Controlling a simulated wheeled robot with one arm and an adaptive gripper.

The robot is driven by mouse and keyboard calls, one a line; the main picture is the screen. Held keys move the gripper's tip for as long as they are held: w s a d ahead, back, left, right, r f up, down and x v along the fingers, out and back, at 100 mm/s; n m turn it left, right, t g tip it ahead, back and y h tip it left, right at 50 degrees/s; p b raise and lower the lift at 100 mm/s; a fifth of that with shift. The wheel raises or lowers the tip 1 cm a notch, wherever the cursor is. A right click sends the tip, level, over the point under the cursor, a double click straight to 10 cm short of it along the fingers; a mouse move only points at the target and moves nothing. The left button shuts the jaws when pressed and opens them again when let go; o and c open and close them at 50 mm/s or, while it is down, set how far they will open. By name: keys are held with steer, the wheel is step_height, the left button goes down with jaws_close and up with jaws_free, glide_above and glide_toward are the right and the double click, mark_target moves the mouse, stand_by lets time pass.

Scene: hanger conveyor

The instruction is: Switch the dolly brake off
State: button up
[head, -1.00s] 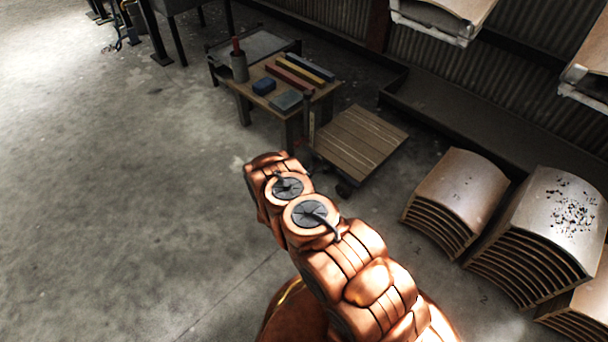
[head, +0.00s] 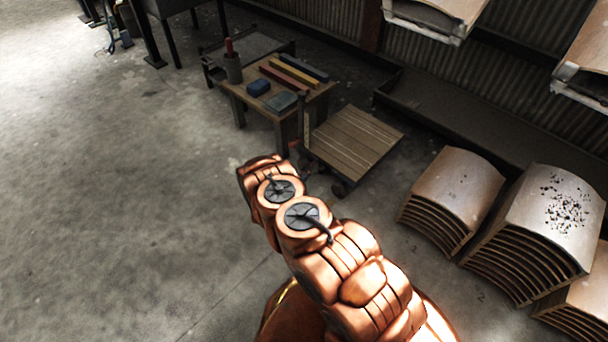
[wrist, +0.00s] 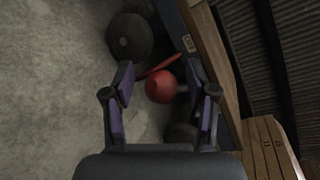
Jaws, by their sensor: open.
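The dolly (head: 357,145) has a slatted wooden deck and stands on the floor beside the work table in the head view. In the wrist view the edge of a wooden deck (wrist: 217,65) runs down the right side. A red ball knob (wrist: 160,87) shows between the fingers of my gripper (wrist: 159,70), with a thin red bar (wrist: 162,66) just beyond it. My gripper is open, with one finger on each side of the knob; I cannot tell whether either touches it. In the head view my arm hides the gripper and the knob.
A dark wheel (wrist: 130,38) lies close beyond the left finger. A wooden table (head: 240,97) with coloured blocks and a can stands behind the arm. Stacks of curved boards (head: 455,190) stand at the right. The floor on the left is clear.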

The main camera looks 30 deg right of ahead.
steer(key=shift+a, duration=0.1)
steer(key=v, duration=1.2)
stand_by(0.4)
